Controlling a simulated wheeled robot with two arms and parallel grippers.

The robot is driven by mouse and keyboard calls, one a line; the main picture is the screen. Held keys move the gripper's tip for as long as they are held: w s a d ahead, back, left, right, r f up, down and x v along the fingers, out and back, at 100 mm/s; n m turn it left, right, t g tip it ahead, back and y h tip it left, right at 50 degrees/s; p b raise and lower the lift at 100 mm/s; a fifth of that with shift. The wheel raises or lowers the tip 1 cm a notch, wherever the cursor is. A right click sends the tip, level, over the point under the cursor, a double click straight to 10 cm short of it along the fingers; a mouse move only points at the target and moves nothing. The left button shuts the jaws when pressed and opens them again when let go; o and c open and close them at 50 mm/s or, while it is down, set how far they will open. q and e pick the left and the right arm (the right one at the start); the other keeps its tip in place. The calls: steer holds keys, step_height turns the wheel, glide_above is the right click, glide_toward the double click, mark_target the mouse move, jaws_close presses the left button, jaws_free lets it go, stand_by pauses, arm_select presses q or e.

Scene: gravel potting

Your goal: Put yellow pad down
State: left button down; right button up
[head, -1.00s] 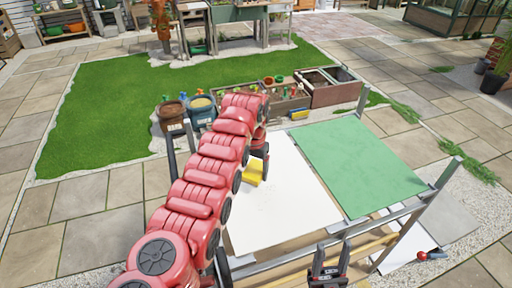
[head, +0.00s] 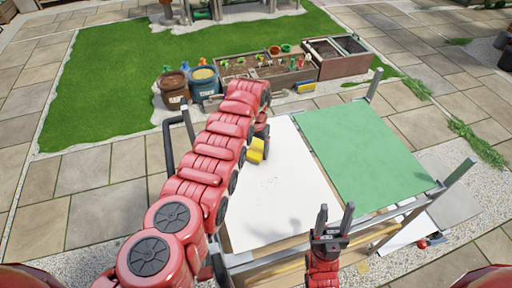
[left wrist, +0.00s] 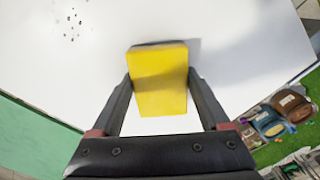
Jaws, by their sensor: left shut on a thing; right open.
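The yellow pad (head: 257,150) is over the white part of the tabletop (head: 285,190), near its left edge. My left gripper (head: 262,134) is shut on it, largely hidden behind my red arm in the head view. In the left wrist view the yellow pad (left wrist: 160,82) sits between the two dark fingers, with white surface around it and a soft shadow beside it. I cannot tell whether it touches the surface. My right gripper (head: 332,222) is open and empty, fingers up, at the table's near edge.
A green panel (head: 362,155) covers the table's right part. Metal posts (head: 458,171) rise at its corners. Small dark specks (left wrist: 73,22) lie on the white surface, otherwise clear. Brown (head: 173,90) and blue (head: 204,83) pots and a planter box (head: 268,80) stand beyond the table.

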arm_select(q)
steer(key=shift+f+b, duration=0.3)
steer(key=shift+f, duration=0.1)
steer(key=shift+c, duration=1)
jaws_free()
steer(key=shift+s+r, duration=0.1)
steer(key=shift+o, duration=1)
steer(key=shift+a, duration=0.1)
